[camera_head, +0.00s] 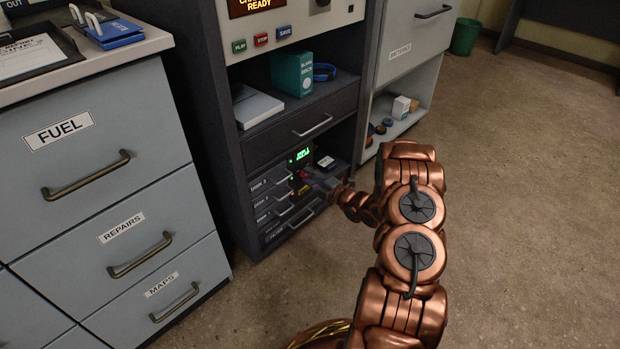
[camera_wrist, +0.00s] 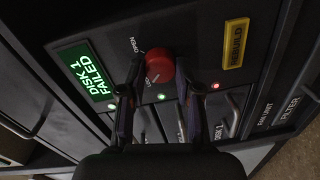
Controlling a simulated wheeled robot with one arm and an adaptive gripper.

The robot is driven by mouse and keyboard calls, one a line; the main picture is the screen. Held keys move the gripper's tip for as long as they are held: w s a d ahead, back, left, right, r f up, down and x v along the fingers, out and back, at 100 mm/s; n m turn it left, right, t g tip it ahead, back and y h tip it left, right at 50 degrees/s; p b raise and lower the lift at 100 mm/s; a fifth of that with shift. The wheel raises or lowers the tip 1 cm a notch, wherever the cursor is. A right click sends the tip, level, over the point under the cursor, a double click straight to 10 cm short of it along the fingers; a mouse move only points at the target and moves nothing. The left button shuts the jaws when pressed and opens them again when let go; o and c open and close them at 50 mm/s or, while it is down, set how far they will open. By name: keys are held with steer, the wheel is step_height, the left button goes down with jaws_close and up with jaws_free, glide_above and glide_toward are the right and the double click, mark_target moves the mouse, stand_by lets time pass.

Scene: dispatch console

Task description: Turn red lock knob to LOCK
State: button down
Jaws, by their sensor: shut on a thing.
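The red lock knob (camera_wrist: 160,67) sits on the dark disk panel in the wrist view, between my two fingertips. My gripper (camera_wrist: 159,75) is shut on the knob, with one finger on either side. A small white mark shows low on the knob's face. The word OPEN (camera_wrist: 135,45) is printed to the knob's upper left, and a partly hidden label lies just below it. In the head view, my gripper (camera_head: 316,182) reaches the low disk unit, and the knob (camera_head: 304,174) shows as a small red spot beside it.
A green display (camera_wrist: 85,70) reads DISK 1 FAILED. A yellow REBUILD label (camera_wrist: 236,43) is on the panel's other side. Small lights, one red (camera_wrist: 215,86), and disk handles (camera_wrist: 233,112) lie below the knob. A grey drawer cabinet (camera_head: 110,190) stands left; the floor (camera_head: 520,200) is open at right.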

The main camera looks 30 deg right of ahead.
steer(key=shift+a, duration=0.15)
steer(key=c, duration=0.8)
jaws_free()
steer(key=shift+s, duration=0.1)
steer(key=shift+s+d, duration=0.25)
steer(key=shift+s, duration=0.1)
steer(key=v, duration=1.1)
steer(key=shift+r, duration=0.1)
